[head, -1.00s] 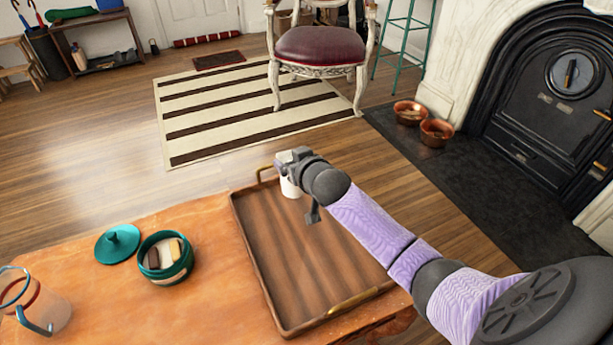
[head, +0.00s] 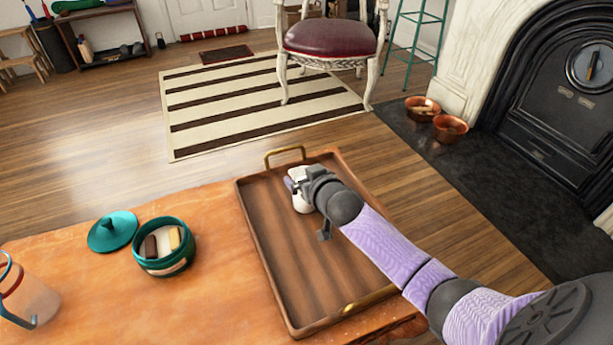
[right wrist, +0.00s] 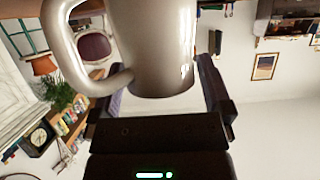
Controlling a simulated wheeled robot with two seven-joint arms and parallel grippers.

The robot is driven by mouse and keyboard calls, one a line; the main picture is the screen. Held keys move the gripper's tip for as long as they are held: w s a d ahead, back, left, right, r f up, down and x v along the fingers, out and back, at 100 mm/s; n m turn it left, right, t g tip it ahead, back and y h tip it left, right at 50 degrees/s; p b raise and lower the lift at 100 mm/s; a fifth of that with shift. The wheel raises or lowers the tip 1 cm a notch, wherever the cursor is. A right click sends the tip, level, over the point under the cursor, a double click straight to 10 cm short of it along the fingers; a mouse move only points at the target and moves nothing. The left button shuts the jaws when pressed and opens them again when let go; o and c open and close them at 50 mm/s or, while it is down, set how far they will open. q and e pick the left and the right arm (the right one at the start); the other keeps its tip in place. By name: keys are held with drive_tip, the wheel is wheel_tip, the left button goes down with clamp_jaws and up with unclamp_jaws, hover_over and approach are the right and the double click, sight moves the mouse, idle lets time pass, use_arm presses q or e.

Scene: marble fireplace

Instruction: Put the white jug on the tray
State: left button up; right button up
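The white jug (head: 301,204) is at my right gripper (head: 305,187), over the far part of the brown wooden tray (head: 290,320) with brass handles. The gripper partly hides it, and I cannot tell whether its base touches the tray. In the right wrist view the jug (right wrist: 160,50) fills the space between the two fingers, its handle to the left; the fingers are closed around its body. The rest of the tray is empty. My left gripper is not in view.
On the orange wooden table (head: 110,290), left of the tray, stand an open teal pot (head: 165,262), its teal lid (head: 112,234) and a clear glass pitcher (head: 35,303). Beyond the table are a striped rug (head: 220,132) and a chair (head: 333,40).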

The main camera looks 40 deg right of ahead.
drive_tip(key=shift+r, duration=0.1)
use_arm(q)
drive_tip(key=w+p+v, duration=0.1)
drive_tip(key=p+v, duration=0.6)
drive_tip(key=p, duration=0.1)
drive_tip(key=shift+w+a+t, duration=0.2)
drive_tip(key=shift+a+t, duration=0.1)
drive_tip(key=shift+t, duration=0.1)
use_arm(e)
drive_tip(key=v, duration=1.2)
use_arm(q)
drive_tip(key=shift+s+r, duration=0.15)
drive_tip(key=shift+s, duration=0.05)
